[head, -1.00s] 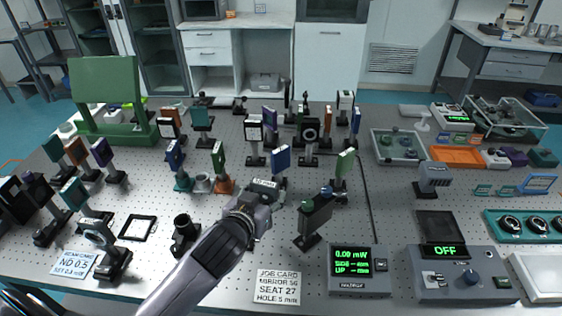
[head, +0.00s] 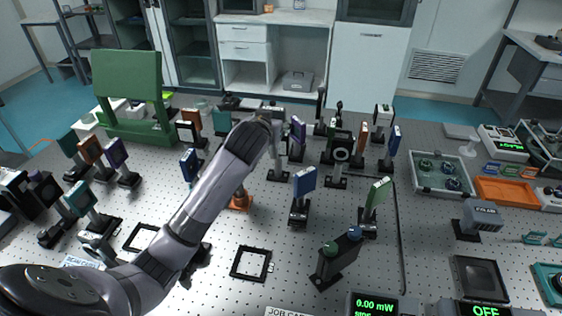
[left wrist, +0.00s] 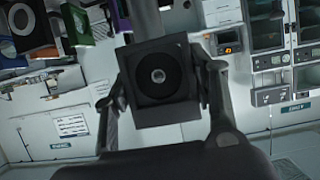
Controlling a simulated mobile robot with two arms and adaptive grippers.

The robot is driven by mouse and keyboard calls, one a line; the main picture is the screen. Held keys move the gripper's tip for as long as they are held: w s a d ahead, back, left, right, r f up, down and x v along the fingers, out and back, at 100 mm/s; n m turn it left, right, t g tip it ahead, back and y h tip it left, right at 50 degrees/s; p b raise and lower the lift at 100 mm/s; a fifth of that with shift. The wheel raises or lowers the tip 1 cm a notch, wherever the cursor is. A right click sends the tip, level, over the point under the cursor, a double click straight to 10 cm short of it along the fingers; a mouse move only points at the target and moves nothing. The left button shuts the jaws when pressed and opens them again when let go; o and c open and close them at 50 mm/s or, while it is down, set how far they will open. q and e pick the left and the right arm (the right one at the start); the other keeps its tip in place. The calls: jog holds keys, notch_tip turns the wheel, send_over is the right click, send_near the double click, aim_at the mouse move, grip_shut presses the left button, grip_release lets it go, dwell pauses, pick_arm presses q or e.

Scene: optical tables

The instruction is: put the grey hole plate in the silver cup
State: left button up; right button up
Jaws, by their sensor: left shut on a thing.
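My left gripper (left wrist: 160,85) is shut on the grey hole plate (left wrist: 143,104), a dark square plate with a round recess and a small bright hole in its middle. The plate sits between the two fingers in the left wrist view, clear of the table. In the head view my left gripper (head: 268,126) is over the middle of the table among standing mounts, and the plate cannot be made out there. The silver cup does not show now; my left arm covers the spot beside the orange cup (head: 240,202). My right gripper is not in view.
A blue-plate mount (head: 302,185), a green-plate mount (head: 375,200) and a dark two-knob holder (head: 338,258) stand to the right. Several mounts crowd the back.

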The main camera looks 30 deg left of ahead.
aim_at(273, 150)
pick_arm(q)
notch_tip(273, 150, down, 8)
jog(key=shift+w+r, duration=0.1)
jog(key=shift+f+p, duration=0.3)
jog(key=shift+f, duration=0.35)
notch_tip(273, 150, down, 4)
jog(key=shift+r, duration=0.1)
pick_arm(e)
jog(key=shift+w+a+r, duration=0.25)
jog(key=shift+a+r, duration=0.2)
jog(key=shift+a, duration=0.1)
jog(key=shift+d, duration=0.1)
pick_arm(q)
jog(key=shift+f, duration=0.2)
jog(key=o, duration=1.4)
jog(key=shift+c, duration=0.2)
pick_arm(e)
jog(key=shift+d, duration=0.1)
